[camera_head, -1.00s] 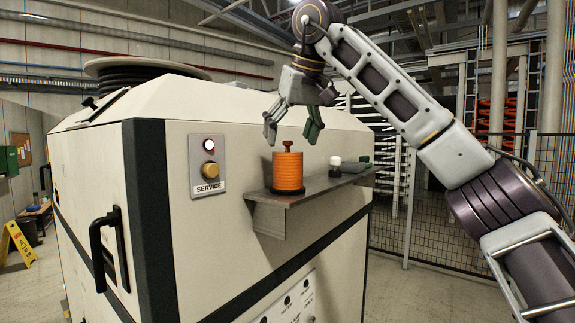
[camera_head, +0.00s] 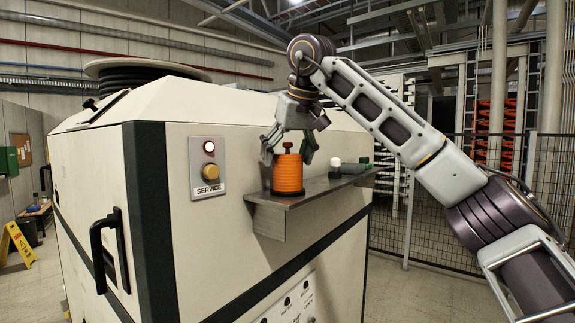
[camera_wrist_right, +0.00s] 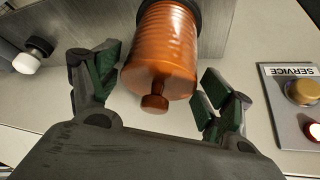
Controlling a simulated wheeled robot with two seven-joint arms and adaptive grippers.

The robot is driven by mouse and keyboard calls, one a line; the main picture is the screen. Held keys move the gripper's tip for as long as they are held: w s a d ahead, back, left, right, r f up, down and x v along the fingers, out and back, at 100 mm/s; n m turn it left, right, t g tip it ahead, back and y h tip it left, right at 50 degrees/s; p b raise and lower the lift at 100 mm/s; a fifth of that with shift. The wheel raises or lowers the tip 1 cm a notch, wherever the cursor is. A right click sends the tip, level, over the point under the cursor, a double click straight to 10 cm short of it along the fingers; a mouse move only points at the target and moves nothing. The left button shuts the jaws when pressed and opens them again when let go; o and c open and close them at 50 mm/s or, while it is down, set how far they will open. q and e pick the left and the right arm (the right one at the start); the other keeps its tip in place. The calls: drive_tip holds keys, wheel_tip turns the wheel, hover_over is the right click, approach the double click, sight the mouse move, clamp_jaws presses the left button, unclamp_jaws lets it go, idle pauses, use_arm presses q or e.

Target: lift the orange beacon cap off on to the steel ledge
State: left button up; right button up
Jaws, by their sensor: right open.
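The orange beacon cap (camera_head: 288,174) is a ribbed cylinder with a brown knob on top. It stands upright on a dark base on the steel ledge (camera_head: 320,187), which juts from the cream machine. In the right wrist view the cap (camera_wrist_right: 167,48) shows between the fingers, its knob towards the palm. My right gripper (camera_head: 288,157) is open, pointing down around the top of the cap, with a finger to each side. The right wrist view shows gaps between the green finger pads and the cap (camera_wrist_right: 157,82). My left gripper is not in view.
A small white-capped item (camera_head: 335,163) and a grey cylinder (camera_head: 354,169) sit on the ledge right of the cap. The service panel (camera_head: 208,167) with a lit lamp and yellow button is to the left. A black handle (camera_head: 109,250) sticks out from the machine.

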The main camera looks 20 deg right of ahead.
sight(284, 167)
drive_tip(key=shift+p+x, duration=0.3)
drive_tip(key=shift+x, duration=1.55)
drive_tip(key=c, duration=0.8)
